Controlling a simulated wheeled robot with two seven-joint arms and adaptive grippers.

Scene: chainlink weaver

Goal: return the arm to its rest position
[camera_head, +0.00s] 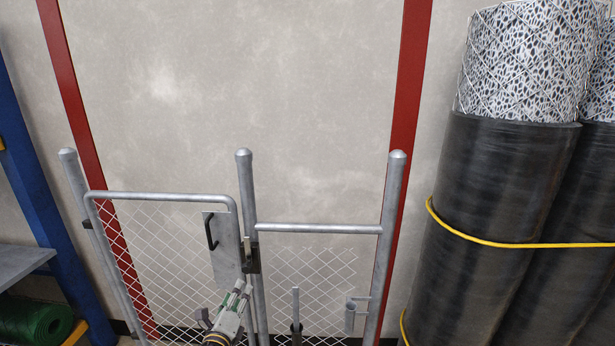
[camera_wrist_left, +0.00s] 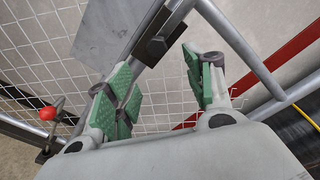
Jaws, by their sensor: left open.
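My left gripper (camera_head: 238,293) shows low in the head view, in front of the chain-link gate (camera_head: 165,196) and below its latch plate (camera_head: 226,262). In the left wrist view my left gripper (camera_wrist_left: 163,88) is open, with its green-padded fingers apart and nothing between them. The mesh and grey posts lie beyond the fingers. Most of my left arm is out of sight below the head view. My right gripper is not in view.
The plate carries a black handle (camera_head: 211,231), with a dark latch (camera_head: 251,256) beside it. A fixed mesh panel (camera_head: 318,229) adjoins on the right. Large black rolls (camera_head: 493,220) stand at right. A red-knobbed lever (camera_wrist_left: 47,113) shows in the wrist view.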

